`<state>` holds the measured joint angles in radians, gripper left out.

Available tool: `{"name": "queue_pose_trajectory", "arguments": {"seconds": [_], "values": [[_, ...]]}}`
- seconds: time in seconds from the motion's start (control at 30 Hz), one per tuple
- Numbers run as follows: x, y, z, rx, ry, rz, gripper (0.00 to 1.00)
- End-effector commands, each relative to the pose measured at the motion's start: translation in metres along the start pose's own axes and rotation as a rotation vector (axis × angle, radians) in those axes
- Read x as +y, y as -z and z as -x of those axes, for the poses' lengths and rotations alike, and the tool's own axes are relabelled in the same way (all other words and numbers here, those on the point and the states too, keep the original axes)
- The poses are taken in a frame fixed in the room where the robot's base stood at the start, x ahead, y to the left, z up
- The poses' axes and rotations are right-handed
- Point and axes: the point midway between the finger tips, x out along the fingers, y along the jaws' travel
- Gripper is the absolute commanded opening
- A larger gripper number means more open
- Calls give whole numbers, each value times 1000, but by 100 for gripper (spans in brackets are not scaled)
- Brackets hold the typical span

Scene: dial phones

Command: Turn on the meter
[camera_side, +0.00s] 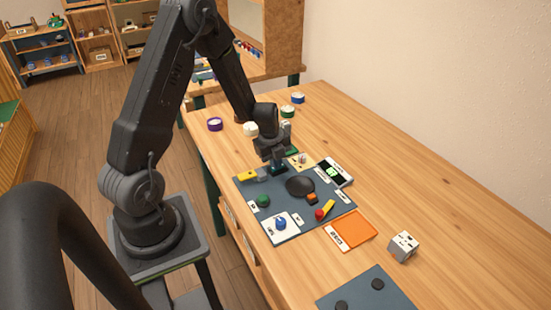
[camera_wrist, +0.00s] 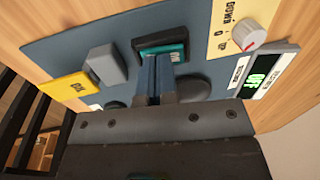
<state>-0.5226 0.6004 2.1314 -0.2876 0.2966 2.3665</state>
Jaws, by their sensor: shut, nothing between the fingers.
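The meter (camera_side: 334,172) is a small panel with a lit green display on the right side of the dark board. In the wrist view, the meter (camera_wrist: 265,77) is at the right and its green letters look like "OF". A light knob (camera_wrist: 250,33) sits on a yellow plate marked "UP". A teal rocker or button (camera_wrist: 163,47) in a black frame lies just past my fingertips. My gripper (camera_side: 277,170) points down at the board's far part. In the wrist view, my gripper (camera_wrist: 161,62) has its blue fingers together and empty, at the teal part; contact cannot be told.
The dark board (camera_side: 246,184) also bears a yellow "ON" block (camera_wrist: 68,87), a grey block (camera_wrist: 105,64), a black disc (camera_side: 300,186), a green button (camera_side: 263,201) and a blue knob (camera_side: 280,224). An orange mat (camera_side: 355,230) and pale cube (camera_side: 404,246) lie nearer.

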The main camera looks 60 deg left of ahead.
Motion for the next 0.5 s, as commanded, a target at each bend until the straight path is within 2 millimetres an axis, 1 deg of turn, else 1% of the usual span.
{"name": "queue_pose_trajectory", "arguments": {"seconds": [0.07, 0.17, 0.27, 0.5], "values": [[0, 0, 4, -1, 2, 0, 0], [0, 0, 14, -2, 4, 0, 0], [0, 0, 32, -3, 5, -1, 0], [3, 0, 87, -4, 6, 0, 0]]}}
